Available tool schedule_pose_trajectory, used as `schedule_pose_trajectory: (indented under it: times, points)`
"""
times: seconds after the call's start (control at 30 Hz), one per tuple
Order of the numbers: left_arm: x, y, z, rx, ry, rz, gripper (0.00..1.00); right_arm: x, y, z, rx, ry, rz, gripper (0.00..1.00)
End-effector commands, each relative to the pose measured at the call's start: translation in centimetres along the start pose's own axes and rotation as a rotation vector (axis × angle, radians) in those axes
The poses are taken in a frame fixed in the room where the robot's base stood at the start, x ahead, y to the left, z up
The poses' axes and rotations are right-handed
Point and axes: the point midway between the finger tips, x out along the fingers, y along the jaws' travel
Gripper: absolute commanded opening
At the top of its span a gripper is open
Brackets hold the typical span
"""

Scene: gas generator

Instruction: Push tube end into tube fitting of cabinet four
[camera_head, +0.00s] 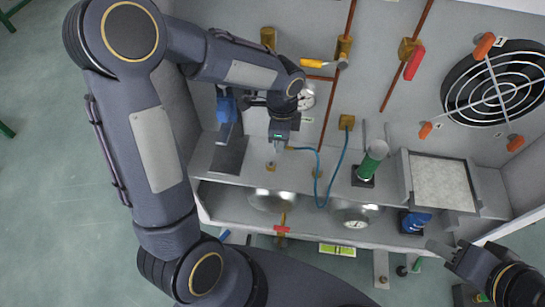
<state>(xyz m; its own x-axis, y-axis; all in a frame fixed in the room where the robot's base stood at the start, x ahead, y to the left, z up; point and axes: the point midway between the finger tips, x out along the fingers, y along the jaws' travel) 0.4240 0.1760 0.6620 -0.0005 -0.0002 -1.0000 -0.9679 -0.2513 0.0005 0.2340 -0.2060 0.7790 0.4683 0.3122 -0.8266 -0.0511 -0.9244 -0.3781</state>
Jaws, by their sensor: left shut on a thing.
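My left gripper (278,146) reaches down over the shelf of the cabinet and is shut on the end of the thin blue tube (318,190). The tube runs right from the gripper, loops down past the shelf edge and rises to a brass block (347,121) on the back panel. A small brass fitting (271,165) stands on the shelf just below the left gripper; I cannot tell whether the tube end touches it. Another brass fitting (317,173) stands to its right. My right gripper (445,252) is at the lower right, away from the tube; its jaw opening is unclear.
A green cylinder (374,158) stands on the shelf at right, beside a framed filter panel (440,183). A round fan grille (497,92) and red-handled and yellow-handled valves are on the back panel. Silver domes and a gauge (356,222) sit below the shelf.

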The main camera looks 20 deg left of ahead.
Motion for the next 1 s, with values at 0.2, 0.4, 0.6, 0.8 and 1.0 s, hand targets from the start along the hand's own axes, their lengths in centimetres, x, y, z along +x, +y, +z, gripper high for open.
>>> schedule_pose_trajectory:
  times: [0.2, 0.4, 0.6, 0.8, 1.0]
  points:
    - [0.1, 0.0, -2.0, 0.007, 0.001, 0.0, 0.0, 0.1, 0.0, 0.1, 0.0, 0.0, 0.0, 0.36]
    - [0.2, 0.1, -3.9, 0.014, 0.002, -0.001, 0.0, 0.2, 0.1, 0.1, 0.0, 0.0, 0.0, 0.36]
    - [0.3, 0.0, -5.4, 0.011, 0.002, -0.003, 0.0, 0.2, 0.1, 0.1, 0.0, 0.0, 0.0, 0.36]
    - [0.5, 0.0, -6.8, 0.006, 0.001, -0.002, 0.0, 0.2, 0.1, 0.1, 0.0, 0.0, 0.0, 0.36]
    - [0.6, 0.0, -8.3, 0.005, 0.0, -0.001, 0.0, 0.2, 0.1, 0.1, 0.0, 0.0, 0.0, 0.36]
